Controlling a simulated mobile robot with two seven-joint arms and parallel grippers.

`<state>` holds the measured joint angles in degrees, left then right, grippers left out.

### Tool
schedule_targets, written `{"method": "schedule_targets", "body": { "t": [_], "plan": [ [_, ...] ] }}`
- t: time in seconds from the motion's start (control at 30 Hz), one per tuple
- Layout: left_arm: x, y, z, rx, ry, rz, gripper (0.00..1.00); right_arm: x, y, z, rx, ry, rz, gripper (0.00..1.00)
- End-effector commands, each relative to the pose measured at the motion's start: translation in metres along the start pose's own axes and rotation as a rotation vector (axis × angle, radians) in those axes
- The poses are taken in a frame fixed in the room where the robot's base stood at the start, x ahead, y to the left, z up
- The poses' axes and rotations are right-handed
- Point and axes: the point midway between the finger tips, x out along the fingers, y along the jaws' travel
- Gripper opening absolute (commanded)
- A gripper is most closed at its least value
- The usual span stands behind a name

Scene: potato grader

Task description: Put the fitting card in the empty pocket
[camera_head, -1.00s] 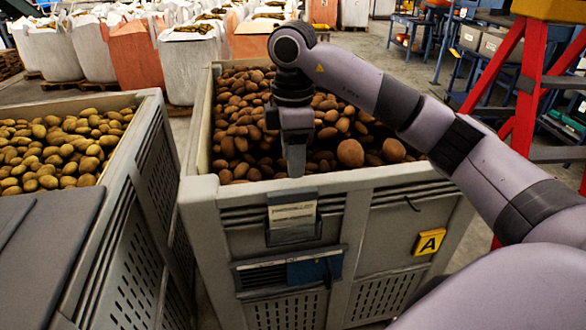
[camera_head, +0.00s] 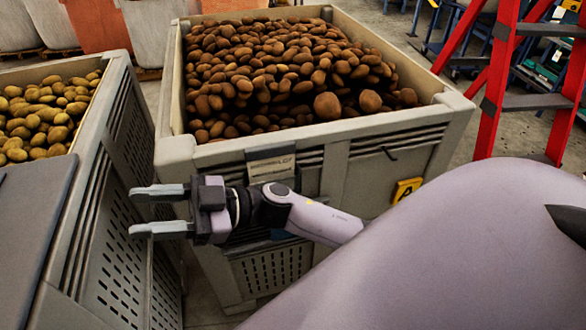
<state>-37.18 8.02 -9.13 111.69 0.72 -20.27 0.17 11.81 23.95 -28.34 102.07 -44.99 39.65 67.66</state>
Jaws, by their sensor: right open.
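A pale card (camera_head: 271,168) shows at the top of the pocket on the front wall of the middle crate (camera_head: 420,125). My right forearm and gripper hide most of that pocket. My right gripper (camera_head: 160,210) is open, its two fingers pointing left, with nothing between them. It hangs in front of the crate's left front corner, near the side wall of the left crate. My left gripper is not in view.
The middle crate is full of brown potatoes (camera_head: 280,75). The left crate (camera_head: 115,215) holds yellowish potatoes (camera_head: 45,115), with a grey flat surface (camera_head: 30,215) in front of it. A yellow tag (camera_head: 406,190) is on the crate front. A red ladder (camera_head: 497,85) stands at the right.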

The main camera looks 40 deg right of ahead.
Motion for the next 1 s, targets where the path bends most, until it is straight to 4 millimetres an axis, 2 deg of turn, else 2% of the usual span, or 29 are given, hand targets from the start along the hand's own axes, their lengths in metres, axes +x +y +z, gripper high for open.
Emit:
{"method": "schedule_targets", "body": {
  "t": [0.03,0.13,0.27,0.33,0.4,0.5,0.6,0.7,0.77,1.0],
  "plan": [
    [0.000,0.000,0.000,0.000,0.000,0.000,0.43,-0.011,0.004,0.010,0.018,0.002,0.130,0.48],
    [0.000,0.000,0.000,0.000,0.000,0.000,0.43,-0.040,0.015,0.033,0.036,-0.051,0.380,0.48],
    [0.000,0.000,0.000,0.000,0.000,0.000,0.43,-0.095,0.014,0.077,0.083,-0.227,0.663,0.48],
    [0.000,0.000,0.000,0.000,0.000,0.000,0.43,-0.130,0.002,0.104,0.123,-0.362,0.784,0.48],
    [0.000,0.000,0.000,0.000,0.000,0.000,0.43,-0.165,-0.019,0.130,0.171,-0.512,0.873,0.48],
    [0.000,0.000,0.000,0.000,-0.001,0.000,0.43,-0.210,-0.055,0.158,0.247,-0.716,0.942,0.48],
    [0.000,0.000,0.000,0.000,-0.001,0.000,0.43,-0.242,-0.090,0.175,0.315,-0.874,0.960,0.48],
    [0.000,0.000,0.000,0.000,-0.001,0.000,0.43,-0.261,-0.115,0.183,0.360,-0.973,0.954,0.48],
    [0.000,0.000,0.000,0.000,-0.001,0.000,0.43,-0.267,-0.123,0.185,0.374,-1.005,0.950,0.48],
    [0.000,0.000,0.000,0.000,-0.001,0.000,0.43,-0.270,-0.128,0.187,0.382,-1.023,0.945,0.48]
  ]
}}
